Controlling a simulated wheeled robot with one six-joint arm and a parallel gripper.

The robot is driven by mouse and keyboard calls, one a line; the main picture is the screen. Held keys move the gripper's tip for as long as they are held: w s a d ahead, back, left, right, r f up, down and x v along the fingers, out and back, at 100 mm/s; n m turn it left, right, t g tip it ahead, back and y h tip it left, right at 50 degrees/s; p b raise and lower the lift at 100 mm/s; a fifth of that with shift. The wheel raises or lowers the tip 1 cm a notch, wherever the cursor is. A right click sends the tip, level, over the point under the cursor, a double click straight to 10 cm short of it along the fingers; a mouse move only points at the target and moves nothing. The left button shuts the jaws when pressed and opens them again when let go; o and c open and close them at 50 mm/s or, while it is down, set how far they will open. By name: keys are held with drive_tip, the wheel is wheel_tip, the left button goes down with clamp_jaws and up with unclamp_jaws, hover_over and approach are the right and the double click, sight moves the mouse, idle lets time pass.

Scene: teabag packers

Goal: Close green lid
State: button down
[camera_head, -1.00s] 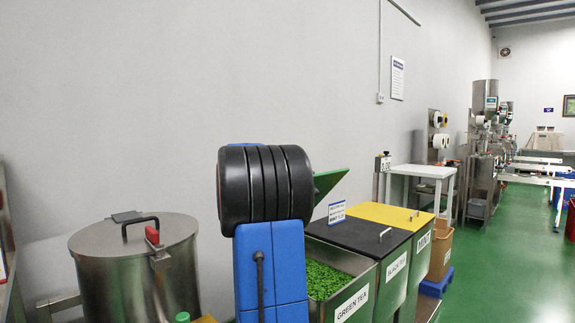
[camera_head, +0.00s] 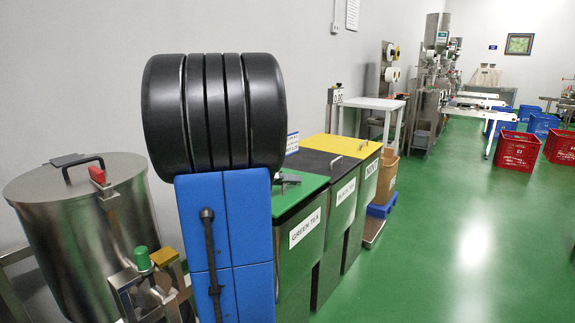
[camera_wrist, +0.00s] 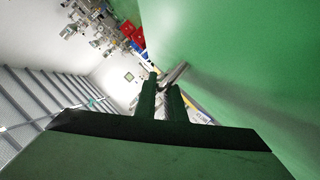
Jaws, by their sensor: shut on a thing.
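The green lid (camera_head: 306,191) lies roughly flat over the top of the green tea bin (camera_head: 302,245) in the head view, and no green leaves show. Its left part is hidden behind my arm. In the wrist view the lid (camera_wrist: 245,60) fills the upper right as a broad green surface. My gripper (camera_wrist: 164,84) is shut on the lid's metal handle (camera_wrist: 177,73), with its two dark fingers close together. In the head view my arm hides most of the gripper. I cannot tell whether the lid rests fully on the rim.
The black tea bin (camera_head: 344,200) and a yellow-lidded bin (camera_head: 340,145) stand behind, both with lids down. A steel drum (camera_head: 85,225) stands at the left, with a small green-capped item (camera_head: 142,258) in front.

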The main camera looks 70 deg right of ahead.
sight(295, 189)
drive_tip(key=shift+s+a+f+m+t, duration=0.1)
drive_tip(key=shift+f+m+t, duration=0.05)
drive_tip(key=shift+f, duration=0.6)
drive_tip(key=shift+s+f+m+t, duration=0.1)
drive_tip(key=shift+f+m+t, duration=0.05)
drive_tip(key=shift+f, duration=0.55)
drive_tip(key=shift+f, duration=0.1)
drive_tip(key=c, duration=2.1)
unclamp_jaws()
drive_tip(key=shift+w+a, duration=0.1)
drive_tip(key=v, duration=1.7)
